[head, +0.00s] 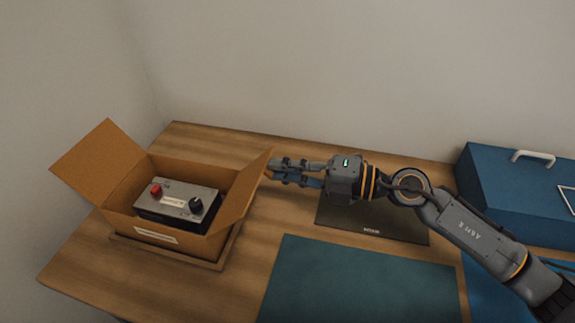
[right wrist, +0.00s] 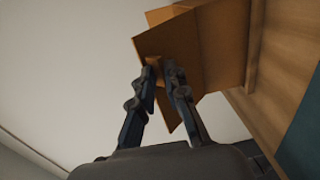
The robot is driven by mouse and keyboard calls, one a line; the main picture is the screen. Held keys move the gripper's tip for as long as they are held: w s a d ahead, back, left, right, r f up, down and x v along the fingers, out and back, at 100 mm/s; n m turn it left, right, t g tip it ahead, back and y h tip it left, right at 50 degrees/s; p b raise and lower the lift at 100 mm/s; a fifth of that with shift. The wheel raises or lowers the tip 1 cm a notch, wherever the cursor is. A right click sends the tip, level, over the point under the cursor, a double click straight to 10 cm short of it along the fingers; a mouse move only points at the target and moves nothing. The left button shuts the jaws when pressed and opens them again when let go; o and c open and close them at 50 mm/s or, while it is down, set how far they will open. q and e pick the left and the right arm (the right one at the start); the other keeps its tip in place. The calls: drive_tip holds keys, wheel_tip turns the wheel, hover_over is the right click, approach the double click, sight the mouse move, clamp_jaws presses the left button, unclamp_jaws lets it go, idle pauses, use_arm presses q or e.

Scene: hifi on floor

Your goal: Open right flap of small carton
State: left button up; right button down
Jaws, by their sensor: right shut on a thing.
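The small brown carton (head: 190,244) stands at the left of the table with its top open. Its left flap (head: 98,158) leans outward to the left. Its right flap (head: 246,190) stands up and tilts outward to the right. My right gripper (head: 273,171) is at the upper edge of the right flap, shut on it. In the right wrist view, the fingers (right wrist: 165,72) sit on either side of the flap (right wrist: 165,45). A grey box device (head: 178,201) with a red button and a black knob lies inside the carton. My left gripper is not in view.
The carton sits on a wooden tray (head: 165,251). A dark flat plate (head: 375,226) lies under my right arm, with a teal mat (head: 360,285) in front. A blue case (head: 505,190) stands at the right. A wall is behind the table.

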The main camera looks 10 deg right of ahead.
drive_tip(key=shift+s+a+f, duration=0.1)
drive_tip(key=shift+s+f, duration=0.05)
drive_tip(key=shift+f, duration=0.35)
drive_tip(key=shift+s+a+f, duration=0.1)
drive_tip(key=shift+f, duration=0.35)
drive_tip(key=c, duration=1.5)
unclamp_jaws()
drive_tip(key=shift+w, duration=0.1)
drive_tip(key=shift+w+a+f, duration=0.15)
drive_tip(key=shift+w+a, duration=0.05)
drive_tip(key=shift+a, duration=0.15)
drive_tip(key=shift+s+d, duration=0.1)
drive_tip(key=shift+d, duration=0.05)
drive_tip(key=v, duration=0.8)
drive_tip(key=r+v, duration=0.1)
drive_tip(key=v, duration=0.3)
drive_tip(key=shift+d+r, duration=0.1)
drive_tip(key=shift+r, duration=0.05)
